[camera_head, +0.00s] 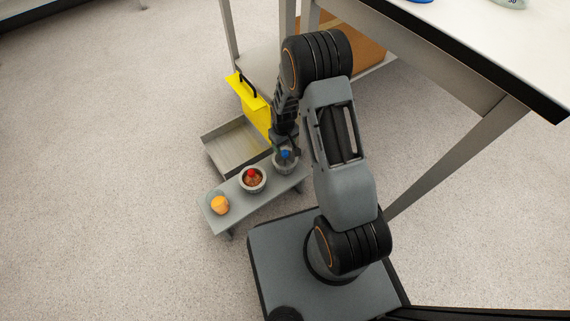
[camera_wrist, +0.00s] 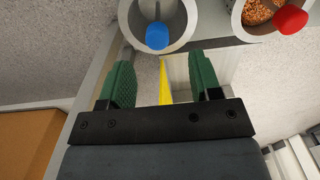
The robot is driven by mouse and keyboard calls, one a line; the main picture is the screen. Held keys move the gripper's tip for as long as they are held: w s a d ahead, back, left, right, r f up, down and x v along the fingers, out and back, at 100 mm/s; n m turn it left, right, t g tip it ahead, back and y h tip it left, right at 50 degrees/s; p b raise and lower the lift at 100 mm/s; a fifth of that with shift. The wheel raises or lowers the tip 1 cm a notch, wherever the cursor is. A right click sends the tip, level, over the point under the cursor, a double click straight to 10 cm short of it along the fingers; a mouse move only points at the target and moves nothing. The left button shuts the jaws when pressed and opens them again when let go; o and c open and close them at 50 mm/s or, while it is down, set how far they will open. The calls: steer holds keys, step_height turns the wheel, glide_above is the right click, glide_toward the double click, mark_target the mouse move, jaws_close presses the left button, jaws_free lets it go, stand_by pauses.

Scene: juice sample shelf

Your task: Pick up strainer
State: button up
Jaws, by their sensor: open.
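A grey round cup with a blue knob (camera_head: 285,154) stands at the right end of a low grey bench (camera_head: 233,188). In the wrist view its pale rim and blue knob (camera_wrist: 157,36) are just beyond my fingertips. A second cup (camera_head: 252,186) holds brown bits and has a red knob (camera_wrist: 291,19). I cannot tell for sure which one is the strainer. My gripper (camera_wrist: 160,70), with green finger pads, is open and empty. In the head view my gripper (camera_head: 285,138) is just above the blue-knobbed cup, partly hiding it.
An orange lump (camera_head: 220,205) sits at the bench's left end. A white-topped table (camera_head: 470,45) with metal legs rises at the right. Bare carpet lies at the left.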

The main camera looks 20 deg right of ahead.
mark_target(285, 151)
steer(key=shift+s+d+f+b, duration=0.1)
steer(key=shift+f+b, duration=0.75)
steer(key=shift+f, duration=0.65)
steer(key=shift+d+f+b, duration=0.1)
steer(key=shift+f+b, duration=0.7)
steer(key=shift+f, duration=0.65)
steer(key=shift+r, duration=0.1)
steer(key=shift+c, duration=0.3)
jaws_close()
